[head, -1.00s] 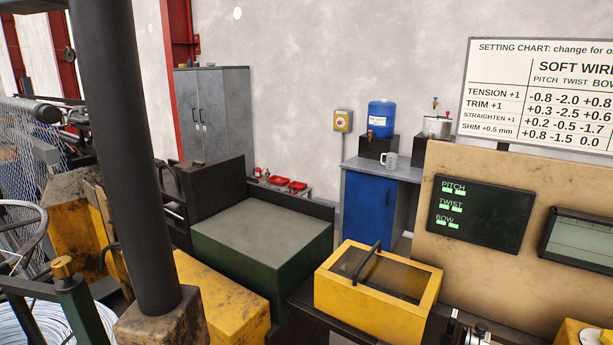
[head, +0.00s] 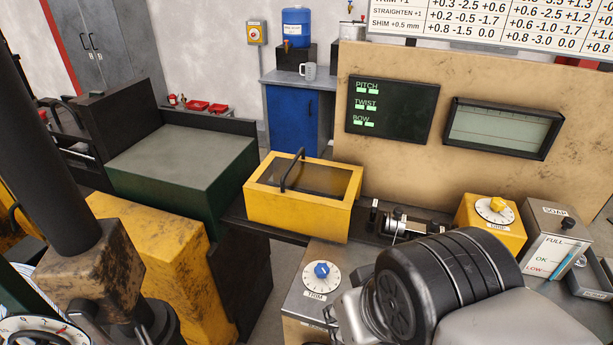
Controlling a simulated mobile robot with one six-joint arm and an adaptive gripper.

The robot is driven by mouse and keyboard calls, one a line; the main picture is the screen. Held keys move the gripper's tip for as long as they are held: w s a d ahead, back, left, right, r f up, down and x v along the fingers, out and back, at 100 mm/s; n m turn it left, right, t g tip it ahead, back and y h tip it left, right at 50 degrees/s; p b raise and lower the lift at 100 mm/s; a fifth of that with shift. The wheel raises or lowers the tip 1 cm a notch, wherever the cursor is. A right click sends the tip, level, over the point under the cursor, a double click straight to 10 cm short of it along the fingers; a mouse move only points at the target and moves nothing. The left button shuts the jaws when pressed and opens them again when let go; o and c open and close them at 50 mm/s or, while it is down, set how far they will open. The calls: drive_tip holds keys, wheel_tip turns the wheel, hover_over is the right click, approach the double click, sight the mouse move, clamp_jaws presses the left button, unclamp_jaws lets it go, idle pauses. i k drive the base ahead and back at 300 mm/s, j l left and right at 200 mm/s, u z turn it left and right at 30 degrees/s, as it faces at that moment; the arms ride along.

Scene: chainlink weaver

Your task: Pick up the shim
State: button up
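I cannot make out a shim anywhere in the head view. The setting chart (head: 490,25) on the back wall has a line reading "SHIM +0.5 mm". Black and grey links of my own arm fill the lower right, but my gripper is not in view. The arm links hide part of the bench behind them.
A yellow box (head: 255,207) with a dark window and handle stands mid-view. A trim dial box (head: 298,290), a yellow dial box (head: 517,237), a soap box (head: 540,240) and a dark tray (head: 592,285) surround my arm. A green block (head: 170,160) is left.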

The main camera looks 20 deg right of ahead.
sight(374, 207)
drive_tip(key=k+l, duration=0.15)
drive_tip(key=l, duration=0.25)
drive_tip(key=k+l+z, duration=0.1)
drive_tip(key=l, duration=0.25)
drive_tip(key=k+l, duration=0.15)
drive_tip(key=l, duration=0.25)
drive_tip(key=j+z, duration=0.25)
drive_tip(key=j, duration=0.2)
drive_tip(key=i+j+z, duration=0.2)
drive_tip(key=j, duration=0.15)
drive_tip(key=i+j+z, duration=0.2)
drive_tip(key=j, duration=0.15)
drive_tip(key=j+z, duration=0.2)
drive_tip(key=j, duration=0.15)
drive_tip(key=i+j+z, duration=0.2)
drive_tip(key=j, duration=0.2)
drive_tip(key=k, duration=0.1)
